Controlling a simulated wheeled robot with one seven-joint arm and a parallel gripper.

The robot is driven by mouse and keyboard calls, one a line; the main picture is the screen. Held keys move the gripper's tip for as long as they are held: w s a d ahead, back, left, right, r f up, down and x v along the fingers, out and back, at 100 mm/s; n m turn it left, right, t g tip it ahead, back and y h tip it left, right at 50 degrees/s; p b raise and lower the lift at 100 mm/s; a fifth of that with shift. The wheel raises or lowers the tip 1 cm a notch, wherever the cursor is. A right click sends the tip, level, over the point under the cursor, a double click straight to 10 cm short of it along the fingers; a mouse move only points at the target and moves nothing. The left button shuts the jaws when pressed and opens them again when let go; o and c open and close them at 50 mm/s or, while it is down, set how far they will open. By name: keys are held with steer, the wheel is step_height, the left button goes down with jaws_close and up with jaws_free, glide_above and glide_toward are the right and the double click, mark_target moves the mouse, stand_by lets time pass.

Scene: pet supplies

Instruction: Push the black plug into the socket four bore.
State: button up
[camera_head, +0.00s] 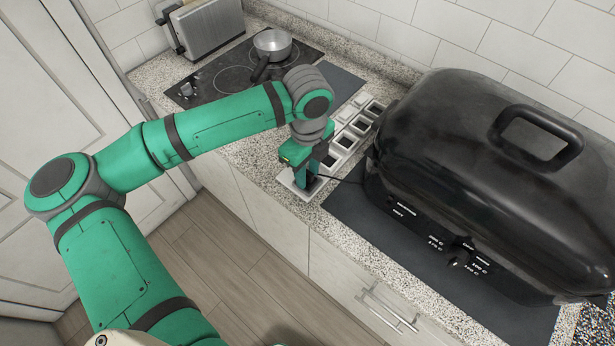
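A white socket strip (352,136) with several square openings lies on the speckled counter, running from the near edge back towards the stove. My gripper (305,183) points down over the near end of the strip and covers the socket there. Its fingers are small and dark in this view, so I cannot tell how far apart they are. The black plug cannot be made out clearly from the dark parts around my fingers. A thin dark cord (345,180) runs from beside my gripper towards the roaster. Which opening is socket four cannot be read.
A large black roaster (480,170) stands on a dark mat (365,226) close to the right of the strip. A pot (272,44) sits on the black cooktop (225,80) behind my arm. A toaster (208,28) stands at the back left. The speckled counter (260,160) left of the strip is clear.

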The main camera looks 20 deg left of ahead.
steer(key=c, duration=0.5)
steer(key=shift+o, duration=0.2)
steer(key=shift+r, duration=0.1)
